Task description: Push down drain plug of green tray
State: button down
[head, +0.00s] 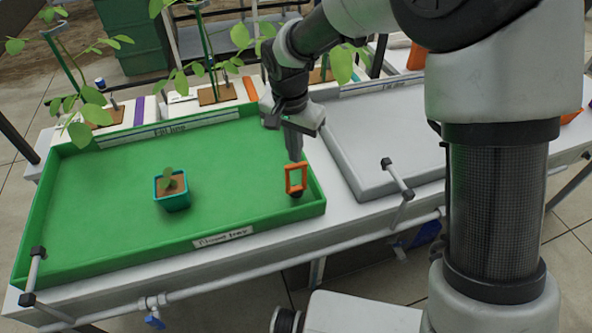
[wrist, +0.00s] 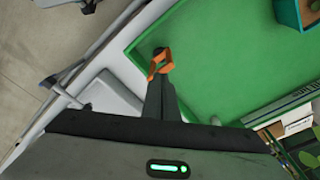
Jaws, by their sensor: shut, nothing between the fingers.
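The green tray (head: 110,205) lies on the white bench, and its corner also shows in the wrist view (wrist: 210,70). The drain plug has an orange loop handle (head: 296,168) over a dark base (head: 296,193), at the tray's right front corner. In the wrist view the orange handle (wrist: 162,70) and a dark round end (wrist: 158,51) show just beyond my fingertips. My gripper (head: 295,158) is shut and empty, pointing down at the top of the handle. The fingertips overlap the handle's upper edge in the picture; I cannot tell whether they touch it.
A small plant in a teal pot (head: 171,190) stands in the green tray. A grey tray (head: 375,130) lies to the right. Several seedlings in white channels line the back. A pipe rail (head: 240,276) with taps runs along the bench front.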

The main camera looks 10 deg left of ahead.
notch_tip(320, 180, down, 2)
jog(key=shift+w+f+b, duration=0.1)
jog(key=shift+b, duration=0.25)
